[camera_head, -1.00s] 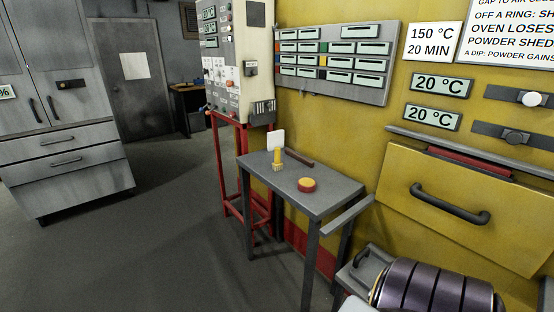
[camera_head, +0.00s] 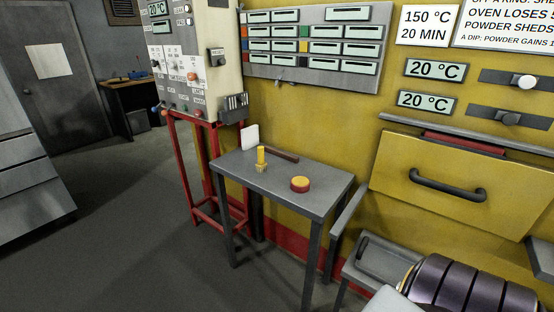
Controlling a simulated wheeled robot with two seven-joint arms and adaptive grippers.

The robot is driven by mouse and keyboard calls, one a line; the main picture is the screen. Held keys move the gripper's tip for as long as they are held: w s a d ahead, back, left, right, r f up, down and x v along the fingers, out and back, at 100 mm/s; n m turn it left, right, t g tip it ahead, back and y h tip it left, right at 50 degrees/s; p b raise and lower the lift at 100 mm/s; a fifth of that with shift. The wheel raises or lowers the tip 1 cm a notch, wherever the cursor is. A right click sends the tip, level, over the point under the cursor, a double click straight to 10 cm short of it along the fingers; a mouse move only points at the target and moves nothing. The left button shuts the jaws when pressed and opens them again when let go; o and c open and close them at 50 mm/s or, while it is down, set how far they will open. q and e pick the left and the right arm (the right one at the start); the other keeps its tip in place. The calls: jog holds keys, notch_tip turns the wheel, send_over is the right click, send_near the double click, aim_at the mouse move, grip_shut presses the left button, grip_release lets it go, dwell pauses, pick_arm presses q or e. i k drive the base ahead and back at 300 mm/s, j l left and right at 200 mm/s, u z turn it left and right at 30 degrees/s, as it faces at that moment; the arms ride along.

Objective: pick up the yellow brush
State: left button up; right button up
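A yellow brush (camera_head: 261,158) stands upright on the grey side table (camera_head: 310,199), with its yellow handle up and paler bristles down. It is near the table's far left part. A dark purple, ringed rounded part at the bottom right looks like one of my arm links. Neither of my grippers shows in the head view.
On the table, a red and yellow round button (camera_head: 300,184) sits right of the brush, a dark brown bar (camera_head: 282,153) lies behind it, and a white card (camera_head: 250,138) stands behind left. The yellow oven door (camera_head: 450,185) is to the right. Floor is clear at left.

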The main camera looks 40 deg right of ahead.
aim_at(261, 167)
jog(key=i+j+z, duration=0.9)
jog(key=j, duration=0.15)
jog(key=k, duration=0.1)
